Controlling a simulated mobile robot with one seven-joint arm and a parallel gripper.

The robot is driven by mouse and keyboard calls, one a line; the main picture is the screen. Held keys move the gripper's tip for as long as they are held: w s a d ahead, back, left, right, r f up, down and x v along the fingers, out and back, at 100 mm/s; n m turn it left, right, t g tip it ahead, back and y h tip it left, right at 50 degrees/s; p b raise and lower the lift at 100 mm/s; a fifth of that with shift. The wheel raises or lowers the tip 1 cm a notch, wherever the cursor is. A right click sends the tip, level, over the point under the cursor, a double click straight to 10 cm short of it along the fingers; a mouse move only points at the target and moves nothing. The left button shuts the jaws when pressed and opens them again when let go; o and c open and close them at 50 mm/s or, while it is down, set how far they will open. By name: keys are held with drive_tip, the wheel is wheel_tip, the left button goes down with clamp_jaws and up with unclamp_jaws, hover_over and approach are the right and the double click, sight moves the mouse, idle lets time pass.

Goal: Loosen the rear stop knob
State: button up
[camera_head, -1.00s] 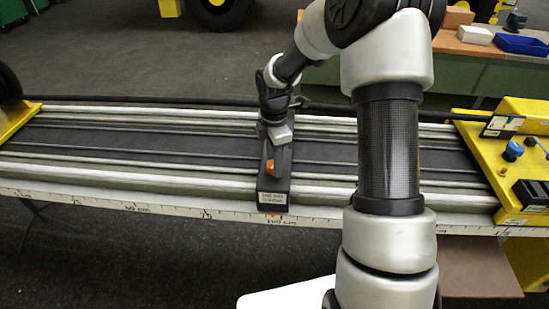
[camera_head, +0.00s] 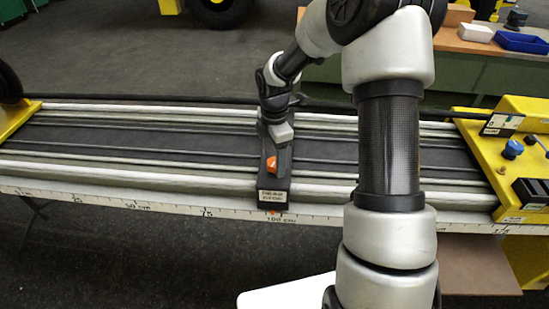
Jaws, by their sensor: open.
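A black stop block (camera_head: 273,184) lies across the rails near the 100 cm mark, with a printed label on its front end. An orange knob (camera_head: 271,163) sits on top of the block, towards its front half. My gripper (camera_head: 277,150) is open over the block, just behind and above the orange knob. Its fingers are small and dark here, and I cannot tell whether they touch the knob. The rear part of the block is partly hidden by my wrist, so any knob there is not visible.
The long rail bed (camera_head: 140,150) runs left to right, with a scale (camera_head: 130,204) along its front edge. A yellow end unit (camera_head: 500,160) with a blue knob (camera_head: 513,149) closes the right end. A workbench (camera_head: 470,45) with a blue tray (camera_head: 522,42) stands behind.

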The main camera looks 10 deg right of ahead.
sight(274, 162)
wheel_tip(274, 162, up, 18)
drive_tip(key=shift+f, duration=0.25)
idle(0.4)
drive_tip(key=s+r+m+t+h, duration=0.1)
drive_tip(key=s+r+m+t, duration=0.2)
drive_tip(key=s+r+m, duration=0.75)
drive_tip(key=s+f+m+t+y, duration=0.1)
drive_tip(key=s+f+m+t, duration=0.1)
drive_tip(key=s+m, duration=0.7)
drive_tip(key=s+f, duration=0.1)
drive_tip(key=s, duration=0.4)
drive_tip(key=shift+s+t, duration=0.3)
